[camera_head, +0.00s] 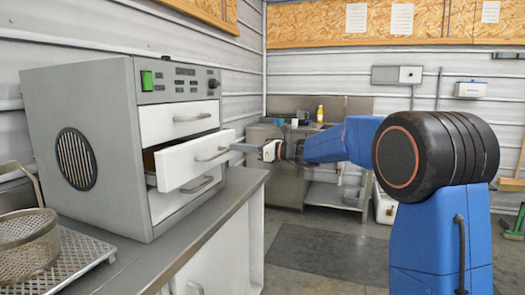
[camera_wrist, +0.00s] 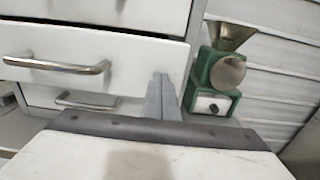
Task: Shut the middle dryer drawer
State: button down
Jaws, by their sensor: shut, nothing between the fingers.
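The grey dryer (camera_head: 95,150) stands on the counter with three white drawers. The middle drawer (camera_head: 178,166) is pulled partway out, with a dark gap showing above its side. Its front (camera_wrist: 125,65) and bar handle (camera_wrist: 60,63) fill the left of the wrist view. The top drawer (camera_head: 160,124) and bottom drawer (camera_head: 170,204) look shut. My gripper (camera_head: 236,147) is shut and empty. Its fingertips (camera_wrist: 161,80) lie over the right part of the middle drawer's front, right of the handle. I cannot tell whether they touch it.
A wire basket (camera_head: 25,245) sits on a perforated tray (camera_head: 75,262) left of the dryer. The counter edge (camera_head: 190,250) runs below the drawers. A green machine with a metal funnel (camera_wrist: 228,36) stands right of the dryer.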

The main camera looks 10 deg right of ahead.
jog(key=x, duration=0.6)
jog(key=shift+w+a, duration=0.15)
jog(key=shift+a, duration=0.15)
jog(key=shift+r, duration=0.1)
jog(key=shift+a+r, duration=0.1)
